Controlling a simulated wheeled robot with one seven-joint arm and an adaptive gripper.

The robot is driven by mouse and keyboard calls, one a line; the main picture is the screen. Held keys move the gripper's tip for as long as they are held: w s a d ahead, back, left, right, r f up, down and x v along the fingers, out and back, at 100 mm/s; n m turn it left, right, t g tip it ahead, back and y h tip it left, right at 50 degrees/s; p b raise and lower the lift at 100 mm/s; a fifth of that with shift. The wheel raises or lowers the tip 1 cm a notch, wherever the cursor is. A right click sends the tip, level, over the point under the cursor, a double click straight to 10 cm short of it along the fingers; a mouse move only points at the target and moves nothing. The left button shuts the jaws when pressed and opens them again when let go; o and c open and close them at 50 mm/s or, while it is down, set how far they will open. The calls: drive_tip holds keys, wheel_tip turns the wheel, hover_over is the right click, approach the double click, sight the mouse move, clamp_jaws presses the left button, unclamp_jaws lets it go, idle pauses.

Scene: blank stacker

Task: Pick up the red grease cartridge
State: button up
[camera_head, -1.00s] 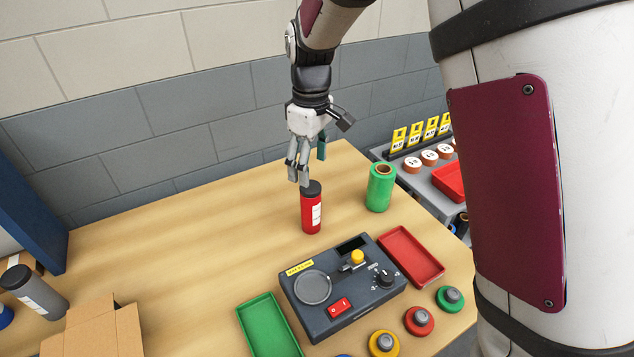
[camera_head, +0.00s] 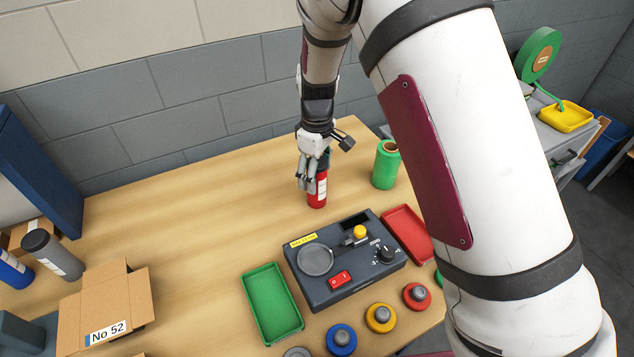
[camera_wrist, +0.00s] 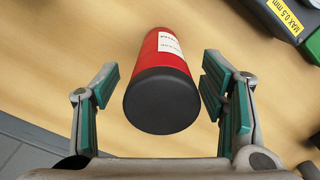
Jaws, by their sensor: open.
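The red grease cartridge (camera_head: 317,190) stands upright on the wooden table, with a white label and a dark cap. In the wrist view the cartridge (camera_wrist: 167,58) lies between the open fingers, its black cap facing the camera. My gripper (camera_head: 310,180) is at the cartridge's upper part, pointing down, with fingers on either side. The gripper (camera_wrist: 160,105) shows open in the wrist view, with a gap on both sides of the cartridge. The fingers partly hide the cap in the head view.
A green roll (camera_head: 386,164) stands right of the cartridge. A dark machine (camera_head: 345,290) with a yellow knob lies in front, between a green tray (camera_head: 272,303) and a red tray (camera_head: 408,233). A cardboard box (camera_head: 105,310) is at left.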

sight(318, 201)
drive_tip(key=shift+f+p, duration=0.35)
drive_tip(key=shift+f, duration=1.5)
drive_tip(key=shift+c, duration=0.6)
clamp_jaws()
